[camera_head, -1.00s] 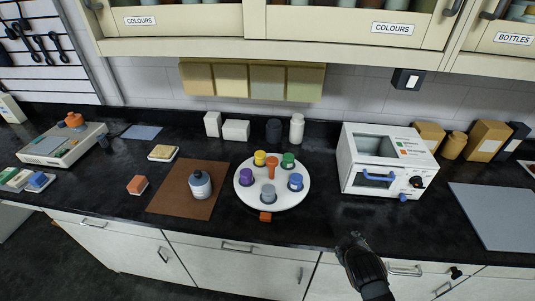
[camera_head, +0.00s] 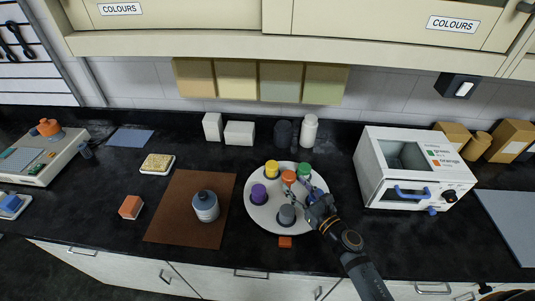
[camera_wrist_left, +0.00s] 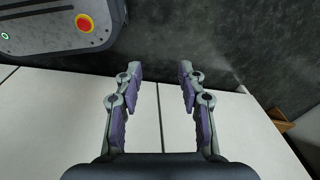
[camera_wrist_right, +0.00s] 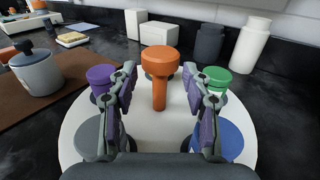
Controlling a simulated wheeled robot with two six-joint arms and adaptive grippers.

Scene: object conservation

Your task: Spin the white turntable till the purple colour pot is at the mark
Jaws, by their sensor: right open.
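The white turntable (camera_head: 262,214) carries a purple pot (camera_head: 258,194) at its left, a yellow pot (camera_head: 272,168) at back left, a green pot (camera_head: 305,170) at back right and a grey pot (camera_head: 287,215) at the front. A blue pot (camera_wrist_right: 222,140) at the right is mostly hidden by my arm in the head view. An orange knobbed post (camera_wrist_right: 160,88) stands at the centre. An orange mark (camera_head: 285,242) lies at the front; the grey pot is nearest it. My right gripper (camera_head: 302,190) is open over the turntable, the post between its fingers' lines. My left gripper (camera_wrist_left: 159,72) is open and empty.
Left of the turntable, a grey jar (camera_head: 206,207) stands on a brown mat (camera_head: 168,220). A white box-shaped device (camera_head: 384,180) stands to the right.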

